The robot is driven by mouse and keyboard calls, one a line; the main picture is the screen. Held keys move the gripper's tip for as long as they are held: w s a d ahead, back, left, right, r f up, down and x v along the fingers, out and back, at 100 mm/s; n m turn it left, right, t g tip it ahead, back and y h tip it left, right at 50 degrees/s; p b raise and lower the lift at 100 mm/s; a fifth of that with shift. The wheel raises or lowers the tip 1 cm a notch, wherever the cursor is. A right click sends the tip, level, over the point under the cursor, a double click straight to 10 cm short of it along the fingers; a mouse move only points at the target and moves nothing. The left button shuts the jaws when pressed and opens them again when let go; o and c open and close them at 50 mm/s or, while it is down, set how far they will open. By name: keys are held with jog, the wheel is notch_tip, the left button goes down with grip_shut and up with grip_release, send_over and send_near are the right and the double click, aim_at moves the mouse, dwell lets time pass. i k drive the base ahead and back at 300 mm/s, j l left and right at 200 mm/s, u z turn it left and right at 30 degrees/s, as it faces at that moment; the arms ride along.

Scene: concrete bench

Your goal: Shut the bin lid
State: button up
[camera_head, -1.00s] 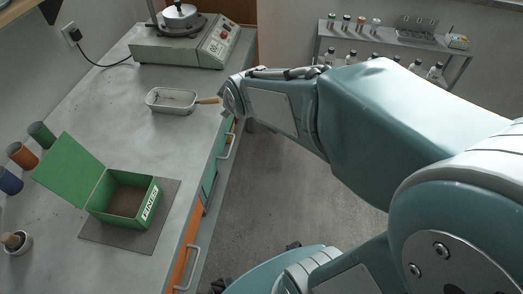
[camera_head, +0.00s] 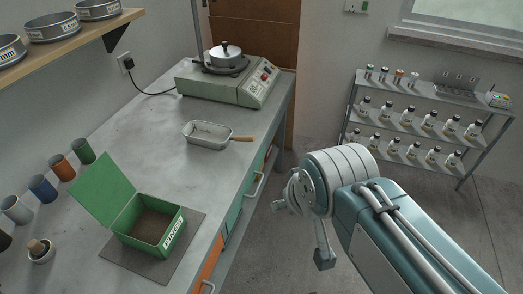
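The green bin (camera_head: 152,238), marked FINES, stands on a dark mat on the bench at the lower left. Its lid (camera_head: 103,188) is open, hinged on the bin's left edge and tilted up and outward to the left. Brown material shows inside the bin. My gripper (camera_head: 301,231) is off the bench, to the right of the bin and above the floor. Its two fingers look spread apart, with nothing between them. It is well clear of the bin and lid.
A metal tray (camera_head: 207,136) with a wooden-handled tool lies behind the bin. A hotplate-like machine (camera_head: 230,82) with a pot stands at the back. Coloured cups (camera_head: 62,168) and a mortar (camera_head: 40,251) line the left side. A shelf (camera_head: 75,36) overhangs the upper left.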

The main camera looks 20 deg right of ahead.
aim_at(103, 190)
jog(key=i+u, duration=0.1)
jog(key=u, duration=0.35)
jog(key=i+u, duration=0.15)
jog(key=u, duration=0.35)
jog(key=i+u, duration=0.1)
jog(key=u, duration=0.35)
